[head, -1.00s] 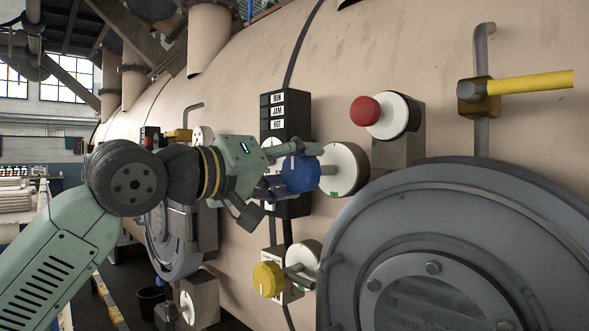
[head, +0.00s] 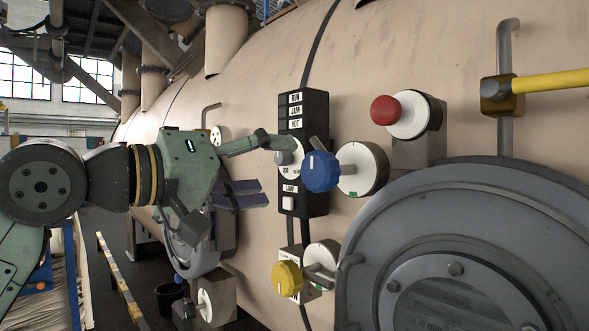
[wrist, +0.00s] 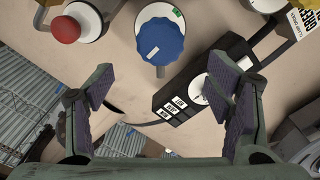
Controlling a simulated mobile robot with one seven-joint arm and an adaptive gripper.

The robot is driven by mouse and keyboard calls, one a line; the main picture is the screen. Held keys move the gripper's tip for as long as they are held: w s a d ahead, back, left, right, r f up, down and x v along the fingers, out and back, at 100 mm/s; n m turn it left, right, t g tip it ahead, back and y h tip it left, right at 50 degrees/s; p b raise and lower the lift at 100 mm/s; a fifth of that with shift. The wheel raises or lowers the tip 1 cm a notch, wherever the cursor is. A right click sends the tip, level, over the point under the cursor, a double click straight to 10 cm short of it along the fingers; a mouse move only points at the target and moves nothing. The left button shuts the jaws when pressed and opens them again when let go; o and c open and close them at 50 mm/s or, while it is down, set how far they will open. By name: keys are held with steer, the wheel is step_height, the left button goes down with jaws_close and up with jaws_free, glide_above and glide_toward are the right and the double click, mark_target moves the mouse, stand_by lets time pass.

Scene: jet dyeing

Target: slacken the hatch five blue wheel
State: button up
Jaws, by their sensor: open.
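The blue wheel (head: 320,171) is a scalloped knob on a short shaft in front of a white round plate (head: 362,169), right of the black panel. In the wrist view the blue wheel (wrist: 160,41) is at the top centre, beyond the fingertips, with a pale label on its face. My gripper (head: 256,168) is open and empty, left of the blue wheel in the head view and apart from it. In the wrist view its two fingers (wrist: 168,88) are spread wide with nothing between their pads.
A black panel (head: 316,150) labelled RUN, JAM and HOT stands behind the wheel. A red button (head: 386,110) is above right. A yellow wheel (head: 287,277) is below. A large round grey hatch (head: 470,240) fills the lower right, with a yellow-handled lever (head: 540,84) above it.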

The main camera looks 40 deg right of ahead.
steer(key=a, duration=0.2)
steer(key=shift+s+a, duration=0.1)
steer(key=shift+a, duration=0.3)
